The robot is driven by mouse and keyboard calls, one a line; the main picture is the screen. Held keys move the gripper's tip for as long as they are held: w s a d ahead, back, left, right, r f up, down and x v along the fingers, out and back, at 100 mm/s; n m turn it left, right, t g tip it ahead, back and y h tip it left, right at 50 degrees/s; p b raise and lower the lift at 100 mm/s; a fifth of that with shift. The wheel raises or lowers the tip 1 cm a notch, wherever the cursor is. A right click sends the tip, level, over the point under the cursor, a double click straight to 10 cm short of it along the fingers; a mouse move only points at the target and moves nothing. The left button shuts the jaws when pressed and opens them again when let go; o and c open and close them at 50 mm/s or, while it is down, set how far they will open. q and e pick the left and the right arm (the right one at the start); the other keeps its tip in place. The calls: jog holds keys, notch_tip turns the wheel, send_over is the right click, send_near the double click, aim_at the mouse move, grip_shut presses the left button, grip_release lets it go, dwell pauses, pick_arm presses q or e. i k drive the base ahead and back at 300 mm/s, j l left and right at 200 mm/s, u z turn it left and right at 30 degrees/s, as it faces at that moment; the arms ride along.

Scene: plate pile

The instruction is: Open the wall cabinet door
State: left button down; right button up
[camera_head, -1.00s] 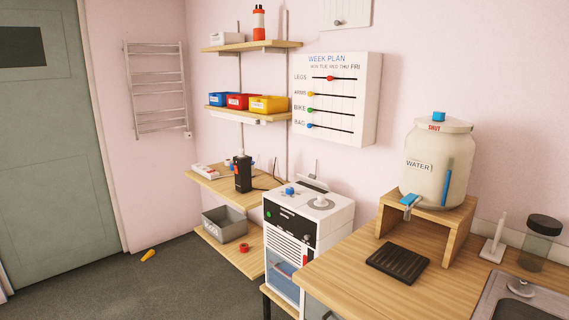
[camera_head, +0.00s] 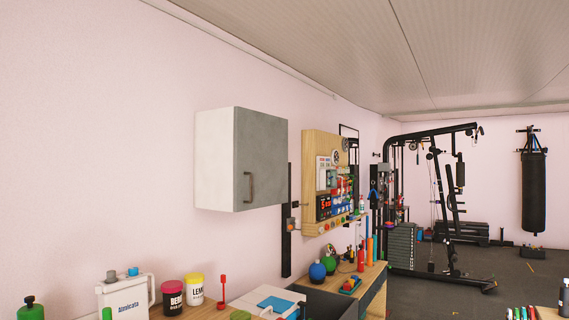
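The wall cabinet (camera_head: 215,160) hangs on the pink wall left of the middle of the head view. Its side is white and its front is a grey door (camera_head: 262,150) that is shut. A dark upright bar handle (camera_head: 251,187) sits on the lower left part of the door. Neither of my grippers shows in the head view.
Below the cabinet, a counter carries a white jug (camera_head: 127,298), a dark tub with a pink lid (camera_head: 173,297) and a yellow-lidded tub (camera_head: 194,287). A wooden wall board (camera_head: 312,190) hangs right of the cabinet. A multi-gym (camera_head: 440,200) and punching bag (camera_head: 535,190) stand farther back.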

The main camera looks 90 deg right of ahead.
aim_at(261, 162)
jog(key=z, duration=2.7)
jog(key=i+l, duration=0.05)
